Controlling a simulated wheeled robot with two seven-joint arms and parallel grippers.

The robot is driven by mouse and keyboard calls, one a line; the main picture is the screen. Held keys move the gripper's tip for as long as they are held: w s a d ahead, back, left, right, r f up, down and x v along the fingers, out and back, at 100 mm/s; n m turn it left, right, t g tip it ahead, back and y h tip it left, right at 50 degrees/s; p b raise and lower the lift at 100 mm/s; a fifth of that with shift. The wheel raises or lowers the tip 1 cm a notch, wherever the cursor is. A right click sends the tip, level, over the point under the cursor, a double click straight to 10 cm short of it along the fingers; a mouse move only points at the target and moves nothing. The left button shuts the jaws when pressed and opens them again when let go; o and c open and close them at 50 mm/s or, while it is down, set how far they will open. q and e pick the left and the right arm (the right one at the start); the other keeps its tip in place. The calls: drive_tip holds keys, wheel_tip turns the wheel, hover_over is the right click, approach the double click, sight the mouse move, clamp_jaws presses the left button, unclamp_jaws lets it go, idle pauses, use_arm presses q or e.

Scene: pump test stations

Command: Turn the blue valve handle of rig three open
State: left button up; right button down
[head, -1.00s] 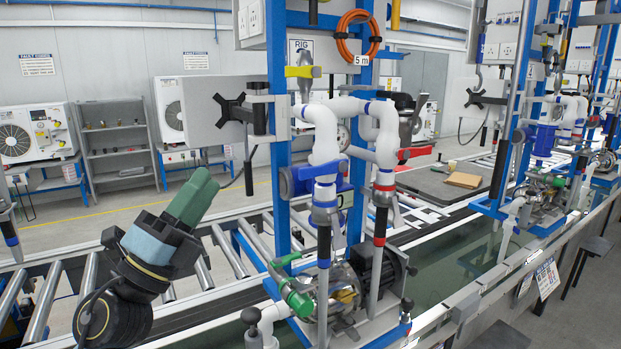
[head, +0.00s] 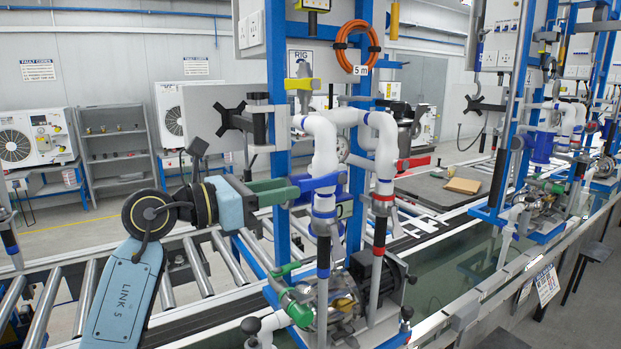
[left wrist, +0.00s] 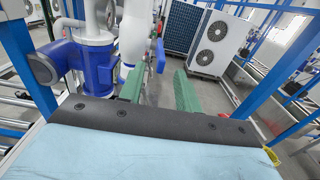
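The blue valve handle (head: 318,181) sits on the white piping of the nearest rig, in front of the upright pipe. My left gripper (head: 297,187) reaches in level from the left, its green fingertips at the handle's left end. In the left wrist view my fingers (left wrist: 160,78) stand apart with a gap between them. A narrow blue piece (left wrist: 160,55), apparently the handle, shows in line with that gap, at or just beyond the tips. I cannot tell whether the fingers touch it. My right gripper is not in view.
A red-banded pipe (head: 382,200) stands right of the handle. A pump motor (head: 375,280) and a green-handled fitting (head: 297,307) are below. A black bracket (head: 233,118) juts out above my gripper. Rollers (head: 205,275) run along the bench at left.

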sight(311, 178)
use_arm(q)
drive_tip(key=p+x, duration=0.1)
drive_tip(key=x, duration=0.5)
drive_tip(key=shift+w+d, duration=0.15)
drive_tip(key=shift+d, duration=0.05)
clamp_jaws()
